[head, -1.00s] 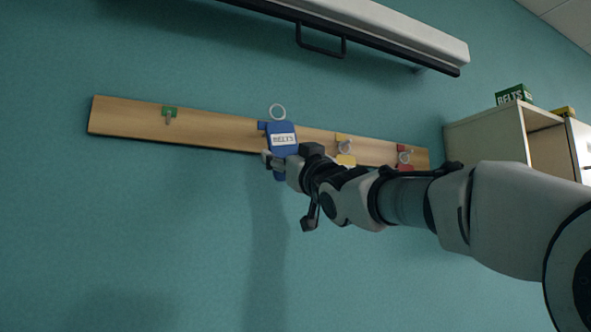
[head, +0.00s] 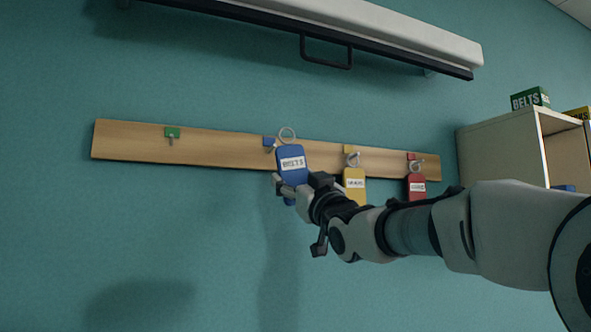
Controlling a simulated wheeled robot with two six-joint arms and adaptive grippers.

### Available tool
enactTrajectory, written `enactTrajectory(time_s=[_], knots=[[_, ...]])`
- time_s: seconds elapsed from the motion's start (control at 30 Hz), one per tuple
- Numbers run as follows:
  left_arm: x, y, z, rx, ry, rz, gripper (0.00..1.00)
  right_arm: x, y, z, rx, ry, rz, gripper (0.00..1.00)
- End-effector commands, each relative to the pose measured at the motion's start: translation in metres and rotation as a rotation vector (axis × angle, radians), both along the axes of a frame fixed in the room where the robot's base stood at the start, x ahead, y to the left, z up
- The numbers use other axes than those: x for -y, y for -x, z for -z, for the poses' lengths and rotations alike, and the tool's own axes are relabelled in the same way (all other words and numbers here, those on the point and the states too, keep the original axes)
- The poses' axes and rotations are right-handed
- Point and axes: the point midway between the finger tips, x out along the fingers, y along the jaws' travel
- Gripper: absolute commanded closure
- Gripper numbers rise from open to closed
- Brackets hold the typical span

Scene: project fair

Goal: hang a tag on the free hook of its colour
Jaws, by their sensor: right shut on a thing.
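A blue tag (head: 291,164) with a white label and a pale ring (head: 287,134) at its top is held by my right gripper (head: 288,190), which is shut on its lower part. The tag is nearly upright, in front of the wooden hook board (head: 217,145). The ring is beside the blue-marked hook (head: 269,142), overlapping the hook's tip in the picture; I cannot tell whether it is around it. The green-marked hook (head: 172,133) is bare. A yellow tag (head: 354,183) and a red tag (head: 416,185) hang from their hooks. My left gripper is out of view.
A white rolled screen (head: 330,22) with a black handle (head: 326,52) is mounted above the board. A pale shelf unit (head: 500,140) with a green box (head: 530,98) on top stands at the right. The wall below the board is clear.

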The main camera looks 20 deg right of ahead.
Motion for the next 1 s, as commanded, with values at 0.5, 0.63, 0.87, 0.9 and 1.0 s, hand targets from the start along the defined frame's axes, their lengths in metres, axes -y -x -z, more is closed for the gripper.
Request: enactTrajectory(time_s=[0.5, 0.63, 0.87, 0.9, 1.0], knots=[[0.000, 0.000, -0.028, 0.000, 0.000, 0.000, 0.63, -0.001, -0.034, 0.001, -0.001, 0.000, 0.002, 0.59], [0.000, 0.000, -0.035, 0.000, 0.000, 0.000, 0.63, -0.001, -0.043, 0.001, 0.000, 0.000, 0.002, 0.59], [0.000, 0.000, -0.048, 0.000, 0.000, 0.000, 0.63, -0.002, -0.059, 0.002, -0.002, -0.001, 0.002, 0.59], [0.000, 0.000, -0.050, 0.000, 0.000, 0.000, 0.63, -0.002, -0.062, 0.002, -0.001, -0.001, 0.002, 0.59], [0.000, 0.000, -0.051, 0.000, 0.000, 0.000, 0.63, -0.002, -0.069, 0.007, -0.001, -0.001, 0.002, 0.59]])
